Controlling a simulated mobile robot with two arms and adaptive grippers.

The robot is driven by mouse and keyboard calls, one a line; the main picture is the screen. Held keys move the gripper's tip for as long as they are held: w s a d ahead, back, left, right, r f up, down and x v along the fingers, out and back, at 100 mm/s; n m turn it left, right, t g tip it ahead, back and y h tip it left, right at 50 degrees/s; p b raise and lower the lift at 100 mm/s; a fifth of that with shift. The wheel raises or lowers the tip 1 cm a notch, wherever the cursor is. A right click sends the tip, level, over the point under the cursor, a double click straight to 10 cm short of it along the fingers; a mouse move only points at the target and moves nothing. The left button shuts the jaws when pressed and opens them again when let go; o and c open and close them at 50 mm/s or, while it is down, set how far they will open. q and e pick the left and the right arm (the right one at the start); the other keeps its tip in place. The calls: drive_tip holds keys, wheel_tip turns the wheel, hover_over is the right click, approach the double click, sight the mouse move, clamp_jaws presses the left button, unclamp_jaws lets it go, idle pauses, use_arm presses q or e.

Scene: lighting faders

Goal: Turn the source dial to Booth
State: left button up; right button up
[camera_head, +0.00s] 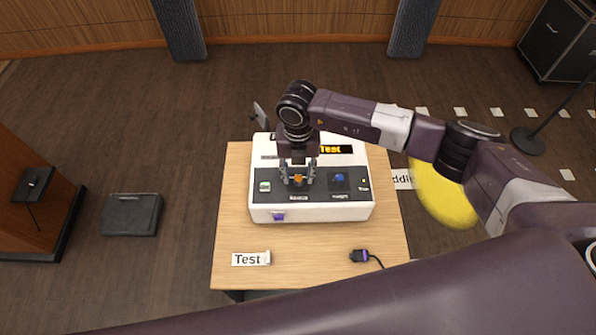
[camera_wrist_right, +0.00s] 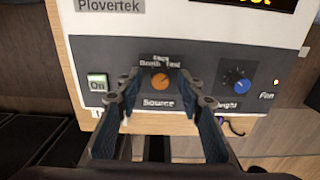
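The source dial (camera_head: 298,180) is an orange knob on the dark panel of a white console (camera_head: 330,213). In the right wrist view the dial (camera_wrist_right: 160,79) sits above the label "Source". Its small mark seems to point up and right, toward "Test"; "Booth" is printed at its upper left. The console display (camera_head: 334,149) reads "Test". My right gripper (camera_head: 298,183) is over the dial from above, its fingers apart on either side of it. In the right wrist view a gap shows between each finger and the dial. My left gripper is not in view.
A blue knob (camera_head: 339,178) is right of the dial, and a lit "On" switch (camera_head: 265,186) is left of it. A purple piece (camera_head: 278,216) is on the console's front. A "Test" card (camera_head: 250,259) and a dark plug (camera_head: 361,256) lie on the wooden table (camera_head: 310,270).

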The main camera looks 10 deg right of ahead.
clamp_jaws()
drive_tip(key=shift+f+n+b, duration=0.15)
drive_tip(key=shift+n+b, duration=0.15)
drive_tip(key=shift+b, duration=0.4)
drive_tip(key=n+b, duration=1.3)
drive_tip(key=b, duration=0.6)
drive_tip(key=shift+n, duration=0.4)
use_arm(q)
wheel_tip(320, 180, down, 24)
drive_tip(key=b, duration=0.3)
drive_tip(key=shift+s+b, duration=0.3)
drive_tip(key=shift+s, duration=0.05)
use_arm(e)
drive_tip(key=shift+r+n, duration=0.2)
drive_tip(key=shift+n, duration=1.6)
unclamp_jaws()
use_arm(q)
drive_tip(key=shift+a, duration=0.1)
